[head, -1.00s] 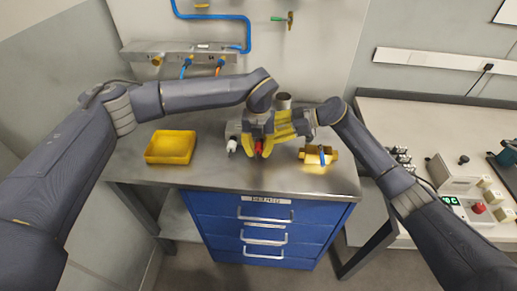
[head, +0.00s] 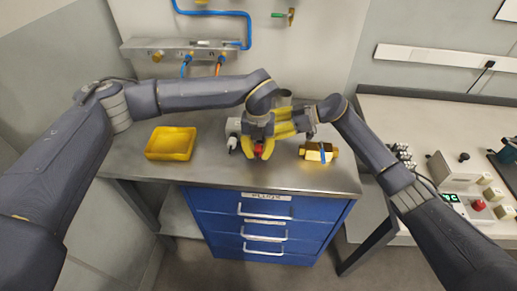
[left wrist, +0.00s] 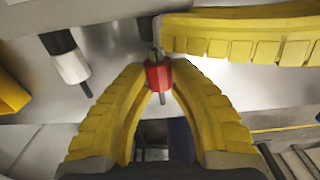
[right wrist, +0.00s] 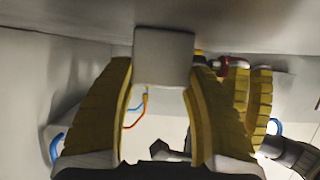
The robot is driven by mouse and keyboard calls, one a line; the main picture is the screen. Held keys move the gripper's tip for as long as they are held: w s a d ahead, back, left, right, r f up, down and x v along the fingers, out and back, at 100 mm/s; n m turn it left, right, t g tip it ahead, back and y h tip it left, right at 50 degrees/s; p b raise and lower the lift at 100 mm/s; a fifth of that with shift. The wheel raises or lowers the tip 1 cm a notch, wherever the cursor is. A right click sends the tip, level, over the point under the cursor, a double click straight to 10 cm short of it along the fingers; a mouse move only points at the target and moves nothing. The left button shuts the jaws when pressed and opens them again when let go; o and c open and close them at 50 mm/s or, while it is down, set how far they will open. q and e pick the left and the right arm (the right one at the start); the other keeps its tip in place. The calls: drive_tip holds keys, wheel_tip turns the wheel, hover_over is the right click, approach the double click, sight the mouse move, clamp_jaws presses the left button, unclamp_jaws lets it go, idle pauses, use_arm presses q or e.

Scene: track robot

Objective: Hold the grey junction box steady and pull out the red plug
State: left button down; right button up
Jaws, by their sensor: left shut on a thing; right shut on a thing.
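The grey junction box (head: 233,127) sits on the metal bench top, partly hidden by my grippers. My right gripper (right wrist: 164,80) is shut on the box, one finger on each side. The red plug (left wrist: 158,75) is at the box's front, its cable end pointing away. My left gripper (left wrist: 158,82) is shut on this plug; in the head view a little red shows between its fingertips (head: 259,151). A dark, narrow part shows between plug and box; I cannot tell how deep the plug sits. A white plug (left wrist: 71,66) is beside it on the same face.
A yellow tray (head: 171,156) lies left on the bench. A brass fitting with a blue handle (head: 319,152) lies right of the box. A pipe manifold (head: 180,48) is on the back wall. Bare bench lies between tray and box.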

use_arm(q)
drive_tip(key=shift+s, duration=1)
drive_tip(key=shift+r, duration=0.1)
drive_tip(key=shift+r, duration=3.9)
use_arm(e)
drive_tip(key=o, duration=1.3)
drive_tip(key=shift+o, duration=0.2)
drive_tip(key=shift+d, duration=0.15)
